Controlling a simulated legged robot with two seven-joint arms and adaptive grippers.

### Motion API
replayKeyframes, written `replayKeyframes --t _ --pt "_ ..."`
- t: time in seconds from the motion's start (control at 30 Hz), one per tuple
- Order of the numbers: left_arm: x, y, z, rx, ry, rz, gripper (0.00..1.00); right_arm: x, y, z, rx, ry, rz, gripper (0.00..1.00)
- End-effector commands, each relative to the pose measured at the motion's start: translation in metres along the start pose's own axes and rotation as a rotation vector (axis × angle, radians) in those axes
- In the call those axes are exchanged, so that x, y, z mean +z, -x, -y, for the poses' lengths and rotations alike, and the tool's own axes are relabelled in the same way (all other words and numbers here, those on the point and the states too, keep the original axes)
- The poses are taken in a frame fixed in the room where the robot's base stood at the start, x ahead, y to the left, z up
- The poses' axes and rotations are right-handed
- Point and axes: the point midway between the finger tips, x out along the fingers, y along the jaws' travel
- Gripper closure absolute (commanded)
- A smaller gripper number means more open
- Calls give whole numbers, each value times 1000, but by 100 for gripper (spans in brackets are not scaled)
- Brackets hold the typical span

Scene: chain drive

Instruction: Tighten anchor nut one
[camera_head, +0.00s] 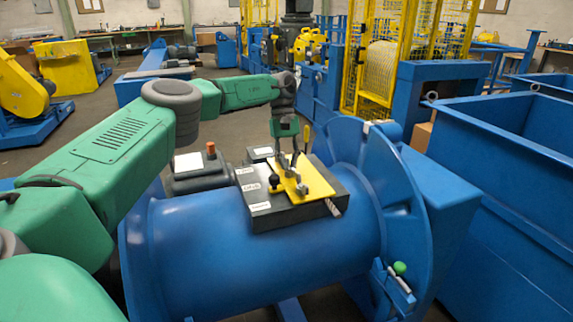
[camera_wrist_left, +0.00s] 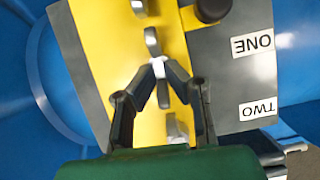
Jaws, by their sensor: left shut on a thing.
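A yellow plate (camera_head: 312,181) lies on a dark box (camera_head: 290,215) on top of the blue drum. Several small metal pieces stand in a line on the yellow plate, which also shows in the left wrist view (camera_wrist_left: 95,30). My left gripper (camera_head: 295,160) points down over the plate. In the left wrist view, its dark fingertips (camera_wrist_left: 158,72) close on a small pale metal piece (camera_wrist_left: 158,66) in that line. Whether this is anchor nut one I cannot tell. My right gripper is not in view.
The blue drum (camera_head: 255,250) with a large flange (camera_head: 365,165) fills the middle. A dark knob (camera_wrist_left: 212,8) stands beside the metal pieces. A green-topped lever (camera_head: 399,268) is on the flange's lower right. A blue bin (camera_head: 500,200) stands at the right.

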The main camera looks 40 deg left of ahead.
Motion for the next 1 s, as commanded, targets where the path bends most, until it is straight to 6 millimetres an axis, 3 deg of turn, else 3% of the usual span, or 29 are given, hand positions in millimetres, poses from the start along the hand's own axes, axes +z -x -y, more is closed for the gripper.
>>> replayKeyframes --t 0.03,0.6,1.0 --pt "3 -9 -4 -26 -48 7 100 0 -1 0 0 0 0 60" --pt "0 -8 1 -226 -527 9 100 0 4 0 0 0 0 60" --pt "-3 -8 5 -309 -728 13 100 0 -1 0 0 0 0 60"
